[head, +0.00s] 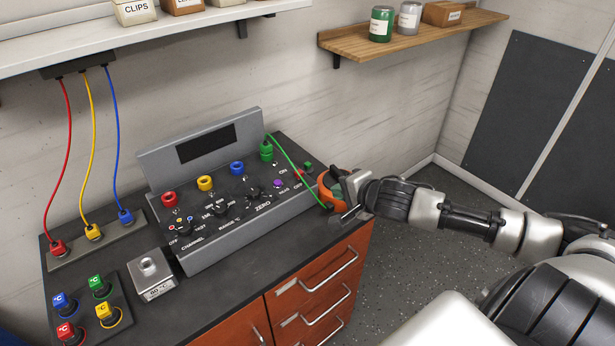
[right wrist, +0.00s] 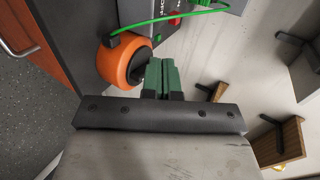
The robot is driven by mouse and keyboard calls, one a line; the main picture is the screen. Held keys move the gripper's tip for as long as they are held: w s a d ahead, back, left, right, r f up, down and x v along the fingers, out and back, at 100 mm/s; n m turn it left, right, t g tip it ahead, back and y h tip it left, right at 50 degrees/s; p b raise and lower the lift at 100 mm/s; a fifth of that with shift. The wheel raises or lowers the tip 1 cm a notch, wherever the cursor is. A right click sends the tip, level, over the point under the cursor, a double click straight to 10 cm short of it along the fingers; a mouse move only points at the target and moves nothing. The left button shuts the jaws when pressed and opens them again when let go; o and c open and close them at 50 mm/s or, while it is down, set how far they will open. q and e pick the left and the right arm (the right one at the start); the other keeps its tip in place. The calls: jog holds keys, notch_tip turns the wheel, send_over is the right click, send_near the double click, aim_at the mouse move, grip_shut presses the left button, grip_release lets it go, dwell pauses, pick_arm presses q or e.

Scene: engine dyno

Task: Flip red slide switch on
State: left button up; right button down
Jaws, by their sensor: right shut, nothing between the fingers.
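The grey control panel (head: 215,235) stands on the dark counter, with knobs, coloured sockets and ON and OFF labels at its right end. The small red slide switch (head: 300,175) is between those labels; a red piece that seems to be it shows at the top of the right wrist view (right wrist: 175,21). Its exact position is too small to tell. My right gripper (right wrist: 160,64) is shut and empty, its green fingers together beside an orange ring-shaped object (right wrist: 122,62), apart from the switch. My left gripper is not in view.
The orange object (head: 325,188) sits at the counter's right end, close to my right gripper. A green cable (head: 288,165) runs from the green plug (head: 266,150) across the panel's right end. A grey metal block (head: 150,268) and coloured plugs stand at left. Shelves (head: 400,40) hang above.

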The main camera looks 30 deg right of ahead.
jog(key=p, duration=0.2)
send_near(299, 172)
notch_tip(299, 172, down, 4)
jog(key=shift+w+a+f+p, duration=0.15)
jog(key=shift+w+p, duration=0.3)
jog(key=shift+w, duration=0.85)
jog(key=shift+w+f+p, duration=0.2)
jog(key=shift+w+p, duration=0.2)
jog(key=shift+w, duration=0.95)
jog(key=w+b, duration=0.1)
jog(key=w, duration=0.1)
jog(key=shift+w+f, duration=0.15)
jog(key=shift+w, duration=0.25)
jog(key=shift+w+a, duration=0.1)
jog(key=shift+w, duration=0.25)
jog(key=shift+r, duration=0.3)
